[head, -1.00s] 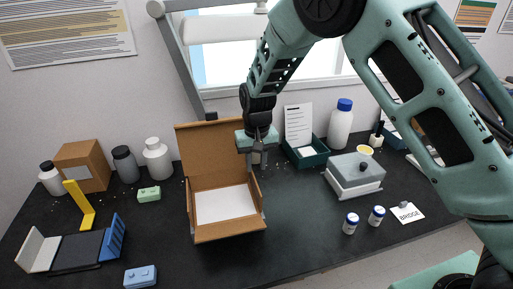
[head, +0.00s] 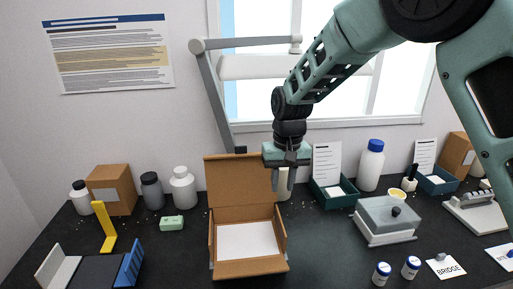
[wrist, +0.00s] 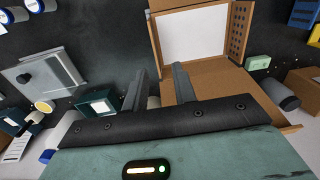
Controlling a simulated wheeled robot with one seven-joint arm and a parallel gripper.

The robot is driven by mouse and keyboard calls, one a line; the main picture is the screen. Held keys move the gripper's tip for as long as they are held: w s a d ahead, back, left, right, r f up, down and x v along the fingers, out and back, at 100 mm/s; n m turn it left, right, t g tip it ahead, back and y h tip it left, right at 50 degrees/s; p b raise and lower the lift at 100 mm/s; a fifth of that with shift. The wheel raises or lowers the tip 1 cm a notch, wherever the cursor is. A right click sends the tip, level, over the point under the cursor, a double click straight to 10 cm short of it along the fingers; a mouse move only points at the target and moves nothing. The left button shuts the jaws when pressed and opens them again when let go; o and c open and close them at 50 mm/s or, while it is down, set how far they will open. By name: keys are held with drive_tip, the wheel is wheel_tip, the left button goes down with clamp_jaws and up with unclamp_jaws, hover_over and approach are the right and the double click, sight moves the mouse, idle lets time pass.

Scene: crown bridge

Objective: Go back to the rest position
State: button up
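My gripper (head: 288,180) hangs with its fingers pointing down, in front of the raised lid of an open cardboard box (head: 247,267), near the lid's right edge. In the wrist view the two fingers (wrist: 159,85) stand apart with nothing held between them. The box also shows in the wrist view (wrist: 190,75), its inside lined with a white sheet. A pale cylindrical thing (head: 283,187) stands behind the fingers and is mostly hidden.
A grey lidded case (head: 387,218), two small blue-capped vials (head: 382,272) and a BRIDGE card (head: 446,267) are on the right. Green trays (head: 333,197) and a white bottle (head: 371,168) stand behind. A blue-and-grey stand (head: 90,270) and a yellow bracket (head: 104,228) are on the left.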

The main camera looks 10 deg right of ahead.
drive_tip(key=s+a+r+n+y, duration=0.1)
drive_tip(key=s+a+r+n, duration=0.1)
drive_tip(key=s, duration=0.6)
drive_tip(key=s+a+r+n, duration=0.1)
drive_tip(key=s+a+r, duration=0.15)
drive_tip(key=s, duration=0.55)
drive_tip(key=s+d+n+h, duration=0.1)
drive_tip(key=s+d+n, duration=0.3)
drive_tip(key=s, duration=1.2)
